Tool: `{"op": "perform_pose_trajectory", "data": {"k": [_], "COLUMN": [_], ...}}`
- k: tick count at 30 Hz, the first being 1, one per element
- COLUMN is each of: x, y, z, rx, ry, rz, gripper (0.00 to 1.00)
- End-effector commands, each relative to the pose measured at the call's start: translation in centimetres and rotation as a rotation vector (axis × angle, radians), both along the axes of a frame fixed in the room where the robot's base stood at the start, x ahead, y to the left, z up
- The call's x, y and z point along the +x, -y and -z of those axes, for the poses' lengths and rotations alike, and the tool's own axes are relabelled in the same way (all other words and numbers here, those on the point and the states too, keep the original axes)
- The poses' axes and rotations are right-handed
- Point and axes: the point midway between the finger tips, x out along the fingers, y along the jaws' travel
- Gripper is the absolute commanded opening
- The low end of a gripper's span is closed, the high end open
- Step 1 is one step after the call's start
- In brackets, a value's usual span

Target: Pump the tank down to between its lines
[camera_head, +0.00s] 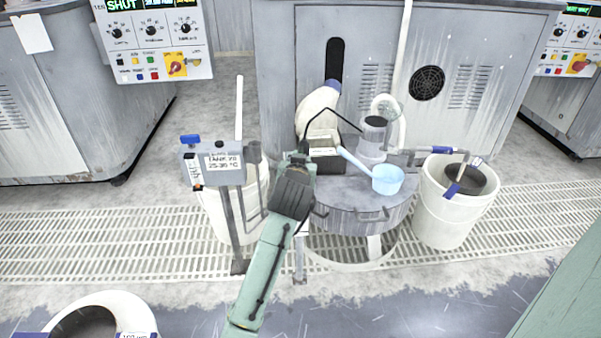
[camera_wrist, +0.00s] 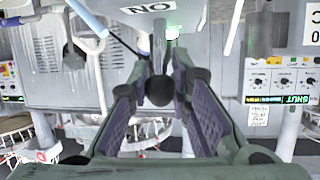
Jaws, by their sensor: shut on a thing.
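My gripper (camera_head: 298,159) is at the left edge of the round grey drum, beside a small cream-topped box (camera_head: 323,137). In the wrist view my gripper (camera_wrist: 157,100) has its purple-padded fingers shut on a black round knob (camera_wrist: 159,90), just by a plate marked "ON", which appears upside down (camera_wrist: 150,9). A white tub (camera_head: 213,215) stands left of the arm. I cannot make out level lines or liquid in any vessel.
A light blue ladle (camera_head: 387,180) and a clear cylinder (camera_head: 373,140) are on the grey drum (camera_head: 350,222). A white bucket (camera_head: 440,215) stands right. Grey machine cabinets (camera_head: 290,60) and a panel showing "SHUT" (camera_head: 155,40) are behind. Floor grating (camera_head: 90,240) is clear at left.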

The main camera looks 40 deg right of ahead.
Motion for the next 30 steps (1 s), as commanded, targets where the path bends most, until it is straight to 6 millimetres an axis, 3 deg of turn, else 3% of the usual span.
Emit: {"op": "perform_pose_trajectory", "data": {"k": [1, 12, 29, 30], "x": [-0.22, -0.86, -0.92, -0.92], "y": [-0.12, -0.50, -0.58, -0.57], "z": [0.91, 0.69, 0.41, 0.41], "rx": [-0.021, -0.102, -0.117, -0.117], "ry": [0.026, 0.163, 0.189, 0.189], "rz": [0.000, 0.001, 0.000, 0.000], "gripper": [0.00, 0.00, 0.00, 0.20]}}
